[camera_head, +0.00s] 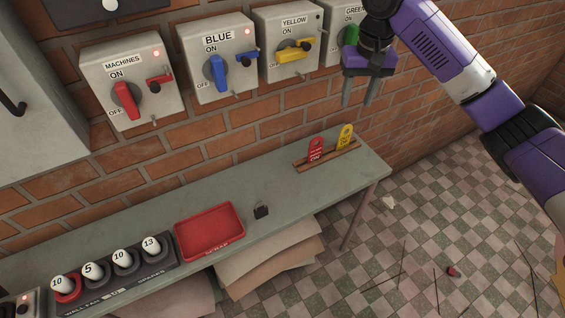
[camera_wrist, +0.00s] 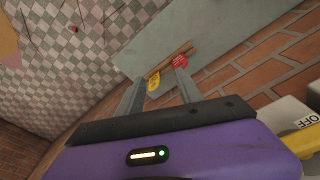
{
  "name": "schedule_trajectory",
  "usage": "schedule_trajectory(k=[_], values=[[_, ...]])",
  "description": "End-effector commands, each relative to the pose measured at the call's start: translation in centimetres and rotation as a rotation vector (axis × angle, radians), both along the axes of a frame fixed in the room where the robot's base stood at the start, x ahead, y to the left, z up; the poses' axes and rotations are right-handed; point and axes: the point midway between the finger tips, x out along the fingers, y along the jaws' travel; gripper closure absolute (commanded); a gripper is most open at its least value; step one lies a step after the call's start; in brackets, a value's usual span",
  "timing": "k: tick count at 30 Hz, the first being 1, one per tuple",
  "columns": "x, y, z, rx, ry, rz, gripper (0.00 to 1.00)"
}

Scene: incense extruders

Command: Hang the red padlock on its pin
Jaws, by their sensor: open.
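My gripper (camera_head: 358,102) is open and empty, high up in front of the green and yellow switch boxes, fingers pointing down. In the wrist view its two fingers (camera_wrist: 159,76) are apart with nothing between them. The MACHINES box (camera_head: 132,75) has a red knob and a red side part (camera_head: 160,79).
The bench (camera_head: 225,240) carries a red scrap tray (camera_head: 210,231), a rack of numbered pieces (camera_head: 110,276) and a wooden holder (camera_head: 328,158) with red and yellow tags. Blue (camera_head: 217,58) and yellow (camera_head: 290,42) switch boxes hang on the brick wall. Thin sticks (camera_head: 437,285) lie on the floor.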

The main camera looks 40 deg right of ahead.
Motion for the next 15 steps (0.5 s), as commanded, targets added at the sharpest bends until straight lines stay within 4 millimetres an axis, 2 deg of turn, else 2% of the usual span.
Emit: schedule_trajectory(k=[6, 15], values=[[2.5, 2.5, -2.4, 0.005, 0.003, 0.087, 0.57], [5.2, 6.0, -5.5, 0.008, 0.007, 0.194, 0.57]])
